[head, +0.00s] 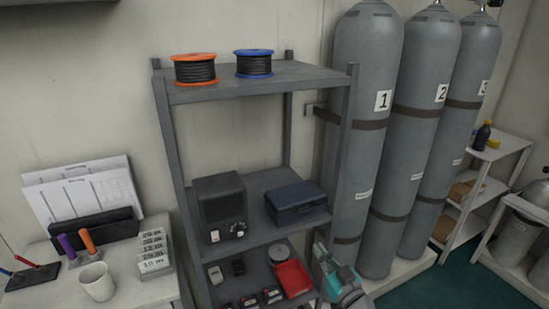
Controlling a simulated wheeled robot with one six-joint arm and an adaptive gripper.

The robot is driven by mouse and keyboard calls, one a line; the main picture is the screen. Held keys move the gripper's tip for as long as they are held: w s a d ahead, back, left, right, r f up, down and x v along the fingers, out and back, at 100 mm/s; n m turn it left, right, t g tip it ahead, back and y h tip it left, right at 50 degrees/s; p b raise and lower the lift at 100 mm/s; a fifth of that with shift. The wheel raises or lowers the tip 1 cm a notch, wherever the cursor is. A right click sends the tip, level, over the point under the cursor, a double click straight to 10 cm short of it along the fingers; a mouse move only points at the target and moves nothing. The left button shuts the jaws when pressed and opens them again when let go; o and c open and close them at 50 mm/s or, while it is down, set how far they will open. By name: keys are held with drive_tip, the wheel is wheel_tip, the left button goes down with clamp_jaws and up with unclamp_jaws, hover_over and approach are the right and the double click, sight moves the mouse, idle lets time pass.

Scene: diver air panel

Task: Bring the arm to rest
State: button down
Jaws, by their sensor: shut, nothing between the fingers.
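My gripper (322,254) shows at the bottom of the head view, right of the middle. It is shut and holds nothing. It is in front of the right side of the grey shelf rack (262,91), near the red tray (292,279) on a lower shelf. I cannot tell whether it touches the rack. Most of my arm is below the picture's edge.
Tall grey cylinders marked 1 (366,120), 2 (421,140) and 3 (462,120) stand right of the rack. A desk with a white mug (96,281) is at the left. A dark box (221,207) and a blue case (295,201) sit on the middle shelf. Green floor (445,283) shows at lower right.

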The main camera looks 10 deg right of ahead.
drive_tip(key=s+f+m+g+h, duration=0.1)
drive_tip(key=s+f+h, duration=0.1)
drive_tip(key=s+f, duration=0.45)
drive_tip(key=s+f+m+h, duration=0.1)
drive_tip(key=s+f+m, duration=0.15)
drive_tip(key=s, duration=0.75)
drive_tip(key=s+f+m+g+h, duration=0.1)
drive_tip(key=s+f+h, duration=0.1)
drive_tip(key=s+f, duration=0.45)
drive_tip(key=s+r, duration=0.4)
drive_tip(key=s, duration=0.9)
drive_tip(key=s+r+g, duration=0.1)
drive_tip(key=s+r, duration=0.3)
drive_tip(key=s, duration=0.9)
drive_tip(key=shift+s+d+n, duration=0.2)
drive_tip(key=shift+d+n, duration=0.05)
drive_tip(key=shift+n, duration=0.2)
drive_tip(key=shift+r, duration=0.1)
